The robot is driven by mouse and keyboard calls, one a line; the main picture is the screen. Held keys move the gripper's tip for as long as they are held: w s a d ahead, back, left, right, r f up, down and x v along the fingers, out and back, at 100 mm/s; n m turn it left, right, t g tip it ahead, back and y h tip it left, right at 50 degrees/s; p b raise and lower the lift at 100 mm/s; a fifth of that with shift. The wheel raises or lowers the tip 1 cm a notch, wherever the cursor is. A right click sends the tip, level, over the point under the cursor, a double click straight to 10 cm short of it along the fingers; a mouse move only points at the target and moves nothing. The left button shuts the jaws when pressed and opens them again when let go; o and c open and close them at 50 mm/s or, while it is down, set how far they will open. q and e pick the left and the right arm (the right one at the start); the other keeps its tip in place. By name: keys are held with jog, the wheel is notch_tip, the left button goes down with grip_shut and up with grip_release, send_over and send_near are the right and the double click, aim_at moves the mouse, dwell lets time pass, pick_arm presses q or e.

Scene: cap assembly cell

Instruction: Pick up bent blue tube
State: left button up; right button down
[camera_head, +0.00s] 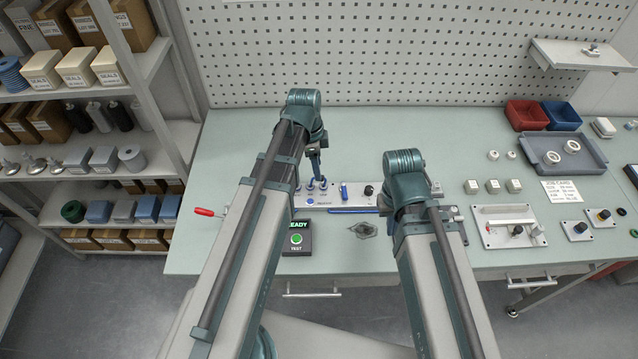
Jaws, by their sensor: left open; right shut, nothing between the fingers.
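A pale fixture strip (332,201) lies on the bench in the middle. A small upright blue piece (344,191) stands on it; I cannot tell whether this is the bent blue tube. Blue round parts (310,184) sit at the strip's left end. My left gripper (316,172) points down over these parts, open; whether it touches them is too small to tell. My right gripper (437,188) is shut and empty, mostly hidden behind its own arm, right of the strip.
A black READY test box (297,238) and a red-handled tool (208,212) lie at the front left. A blue pen-like rod (353,210) lies before the strip. A grey tray (562,152), red bin (526,115) and blue bin (562,115) stand at right. The back left bench is clear.

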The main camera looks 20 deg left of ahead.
pick_arm(q)
jog(key=shift+f, duration=0.1)
notch_tip(320, 180, down, 5)
jog(key=b, duration=0.5)
jog(key=shift+d, duration=0.15)
pick_arm(e)
notch_tip(320, 180, down, 5)
jog(key=shift+f, duration=0.15)
pick_arm(q)
grip_shut()
